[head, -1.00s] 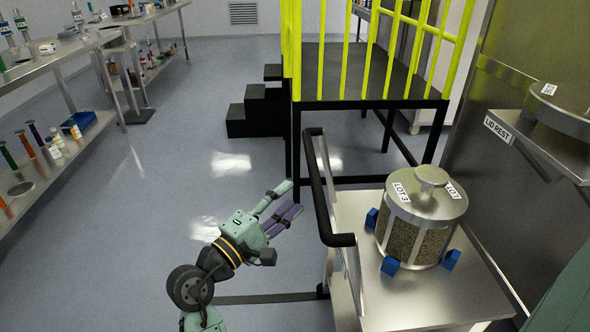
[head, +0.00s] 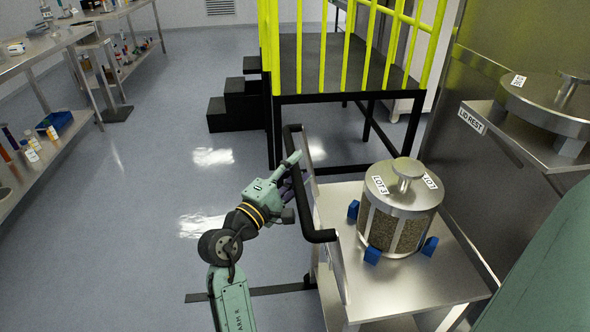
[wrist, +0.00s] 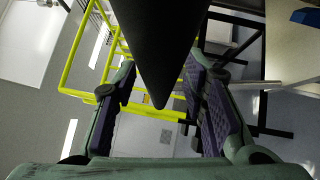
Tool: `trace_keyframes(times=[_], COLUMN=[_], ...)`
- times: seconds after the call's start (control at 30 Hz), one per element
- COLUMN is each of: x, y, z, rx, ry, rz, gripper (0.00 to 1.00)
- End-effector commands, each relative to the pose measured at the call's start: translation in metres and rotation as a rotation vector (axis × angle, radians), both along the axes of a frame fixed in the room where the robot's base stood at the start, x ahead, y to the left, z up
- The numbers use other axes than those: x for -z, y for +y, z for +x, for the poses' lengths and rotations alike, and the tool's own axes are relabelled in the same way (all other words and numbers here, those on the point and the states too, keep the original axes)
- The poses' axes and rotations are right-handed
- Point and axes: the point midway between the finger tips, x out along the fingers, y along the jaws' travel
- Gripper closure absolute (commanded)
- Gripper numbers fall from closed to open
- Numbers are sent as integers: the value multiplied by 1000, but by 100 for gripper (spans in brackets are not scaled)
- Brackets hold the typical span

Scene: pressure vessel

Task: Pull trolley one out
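The trolley (head: 415,283) is a steel cart at the right in the head view, with a black push handle (head: 312,205) along its left side. A mesh canister marked LOT 3 (head: 398,222) stands upright on its top between blue blocks. My gripper (head: 294,172) is at the handle's far part. In the wrist view my gripper (wrist: 160,115) has its purple-padded fingers apart, with the dark handle bar (wrist: 165,45) reaching between them. Gaps show between the bar and both pads. The trolley's lower part is mostly hidden.
A black platform with yellow railings (head: 345,60) stands behind the trolley, with black steps (head: 238,105) beside it. A lid rest (head: 520,135) holding a metal lid is at the right. Steel benches (head: 50,50) line the left. The floor between is clear.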

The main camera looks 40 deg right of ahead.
Motion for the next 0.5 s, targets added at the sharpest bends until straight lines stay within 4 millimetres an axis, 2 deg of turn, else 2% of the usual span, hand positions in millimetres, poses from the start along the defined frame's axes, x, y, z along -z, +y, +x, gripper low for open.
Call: trace_keyframes(times=[0.07,0.5], x=[0,0], y=[0,0], z=[0,0], rx=[0,0], ry=[0,0], rz=[0,0], gripper=[68,97])
